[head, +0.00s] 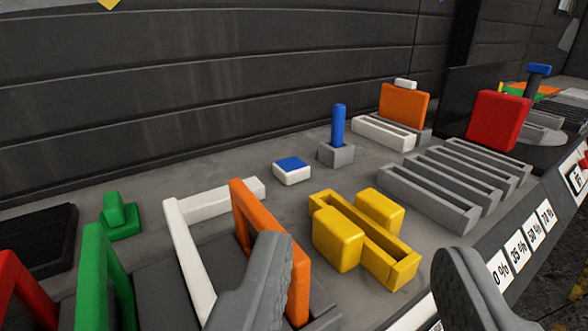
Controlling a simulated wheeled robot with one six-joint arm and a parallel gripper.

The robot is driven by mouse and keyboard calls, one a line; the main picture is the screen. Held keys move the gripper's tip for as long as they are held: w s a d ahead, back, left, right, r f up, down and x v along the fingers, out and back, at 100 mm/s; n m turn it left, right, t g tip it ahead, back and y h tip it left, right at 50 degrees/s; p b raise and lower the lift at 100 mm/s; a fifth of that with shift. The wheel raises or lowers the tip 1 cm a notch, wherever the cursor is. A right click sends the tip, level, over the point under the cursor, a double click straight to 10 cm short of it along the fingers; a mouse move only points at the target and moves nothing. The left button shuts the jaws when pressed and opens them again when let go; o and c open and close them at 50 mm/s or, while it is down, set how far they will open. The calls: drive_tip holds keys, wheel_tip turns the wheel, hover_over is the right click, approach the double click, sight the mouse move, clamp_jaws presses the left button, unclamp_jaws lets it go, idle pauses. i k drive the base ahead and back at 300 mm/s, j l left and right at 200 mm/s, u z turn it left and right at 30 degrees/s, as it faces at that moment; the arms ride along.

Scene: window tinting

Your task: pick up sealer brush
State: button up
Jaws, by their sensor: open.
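My gripper (365,252) is open and empty. Its two grey fingers show at the bottom, one on each side of a yellow tray. No label marks the sealer brush, so I cannot tell for certain which thing it is. An upright blue stick (338,126) stands in a small grey block (336,155) on the bench, beyond my fingertips and apart from them. A white block with a blue top (291,171) sits to its left. Another blue-topped dark upright thing (538,82) stands far right. My left finger hides part of an orange frame (256,212).
The yellow tray (378,264) with two yellow blocks lies between my fingers. White (189,252), green (101,270) and red frames stand left. Grey slotted racks (430,198), an orange panel (403,103) and a red block (497,120) stand right. A dark wall (200,90) closes the back.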

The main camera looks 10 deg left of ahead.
sight(339, 110)
drive_tip(key=u, duration=0.3)
drive_tip(key=i+l+u, duration=0.1)
drive_tip(key=l+u, duration=0.3)
drive_tip(key=i+l+u, duration=0.1)
drive_tip(key=l+u, duration=0.55)
drive_tip(key=l, duration=1.75)
